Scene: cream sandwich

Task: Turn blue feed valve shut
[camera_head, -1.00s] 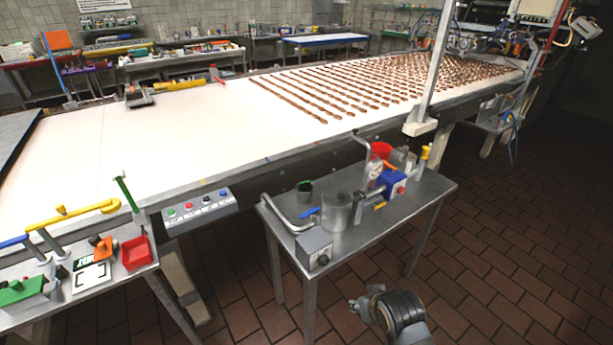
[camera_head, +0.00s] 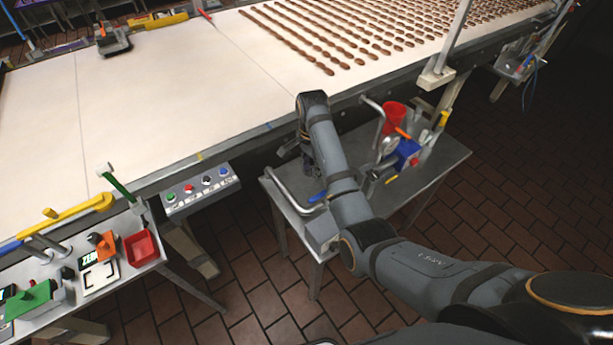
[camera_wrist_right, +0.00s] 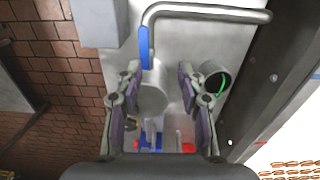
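The blue valve handle (camera_head: 318,197) shows beside my forearm on the small steel table (camera_head: 440,170). In the right wrist view the blue handle (camera_wrist_right: 144,47) lies lengthwise along the downturned end of a bent steel pipe (camera_wrist_right: 215,13), above a grey metal pot (camera_wrist_right: 153,95). My right gripper (camera_wrist_right: 158,78) is open and empty, its fingers on either side of the pot, the left fingertip close below the handle. In the head view the right gripper (camera_head: 308,150) hangs over the table's back, partly hidden by my arm. My left gripper is not in view.
A dark cup with a green inside (camera_wrist_right: 213,76) stands close to the right finger. The conveyor (camera_head: 150,110) runs behind; a button panel (camera_head: 202,188) is at left.

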